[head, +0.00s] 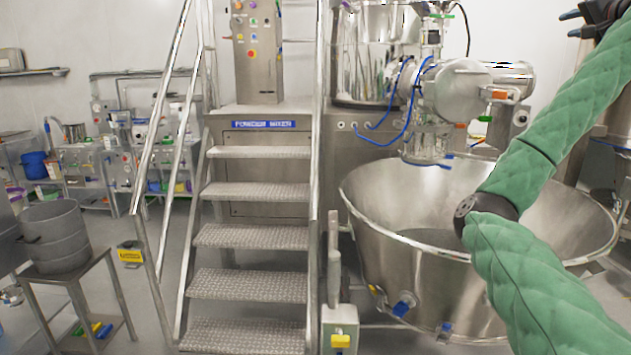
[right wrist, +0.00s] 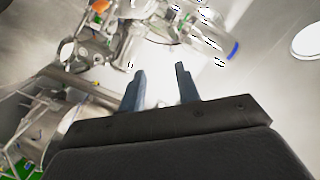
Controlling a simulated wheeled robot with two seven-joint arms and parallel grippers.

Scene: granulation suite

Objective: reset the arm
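My right arm, in a green quilted sleeve, rises along the right side of the head view. Its right gripper (head: 567,24) is raised at the top right edge, partly cut off. In the right wrist view its two dark fingers (right wrist: 160,69) stand apart with nothing between them, so the gripper is open and empty. My left arm and gripper are not in view.
A large steel bowl (head: 385,232) stands behind and below my right arm. A mixer with blue hoses (head: 455,90) is above it. Metal steps (head: 250,236) with handrails are in the middle. A grey bucket (head: 56,240) sits on a stand at left.

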